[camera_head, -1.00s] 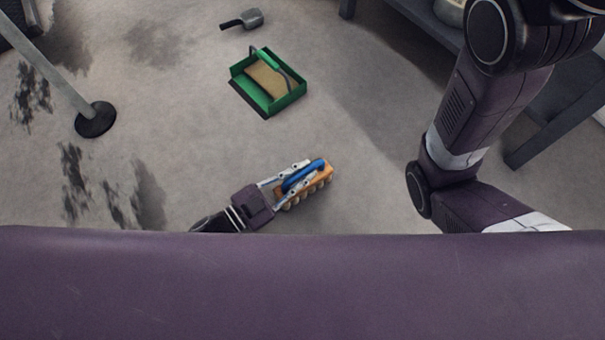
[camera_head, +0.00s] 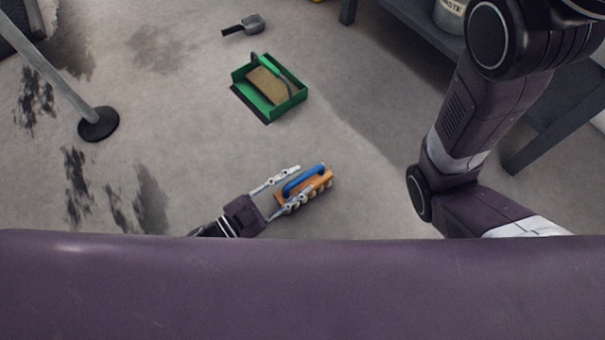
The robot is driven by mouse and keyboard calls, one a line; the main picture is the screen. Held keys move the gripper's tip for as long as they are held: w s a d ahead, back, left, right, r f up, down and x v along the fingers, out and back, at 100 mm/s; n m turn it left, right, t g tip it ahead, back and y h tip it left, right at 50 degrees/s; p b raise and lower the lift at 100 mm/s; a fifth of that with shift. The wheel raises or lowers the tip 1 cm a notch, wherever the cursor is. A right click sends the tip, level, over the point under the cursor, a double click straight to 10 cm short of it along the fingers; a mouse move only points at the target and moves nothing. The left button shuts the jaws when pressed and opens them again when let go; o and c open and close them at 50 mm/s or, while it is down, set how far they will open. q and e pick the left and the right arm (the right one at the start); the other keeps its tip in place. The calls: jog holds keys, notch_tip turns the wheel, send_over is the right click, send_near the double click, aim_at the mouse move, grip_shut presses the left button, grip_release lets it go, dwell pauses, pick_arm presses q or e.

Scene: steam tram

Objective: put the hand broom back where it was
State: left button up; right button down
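The hand broom (camera_head: 322,183) has an orange block, a blue handle on top and pale bristle tufts below. It appears to rest on the floor, bristles down, at the middle of the view. My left gripper (camera_head: 290,188) is open, with its fingers spread wide at the broom's left end. The far finger is clear of the block; the near finger overlaps the block's near left side, and I cannot tell if it touches. My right arm stands at the right, but its gripper is out of view.
A green dustpan (camera_head: 291,101) with brown material in it lies beyond the broom. A small dark scoop (camera_head: 251,23) lies farther back. A pole on a round black base (camera_head: 97,124) stands left. A dark bench (camera_head: 425,20) bearing a pale bucket (camera_head: 450,17) is at upper right. Floor around the broom is clear.

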pick_arm(q)
jog(key=p+v, duration=0.3)
jog(key=v, duration=0.5)
jog(key=shift+s+a+r, duration=0.15)
jog(key=shift+s+a, duration=0.4)
jog(key=shift+a, duration=0.1)
jog(key=shift+w, duration=0.1)
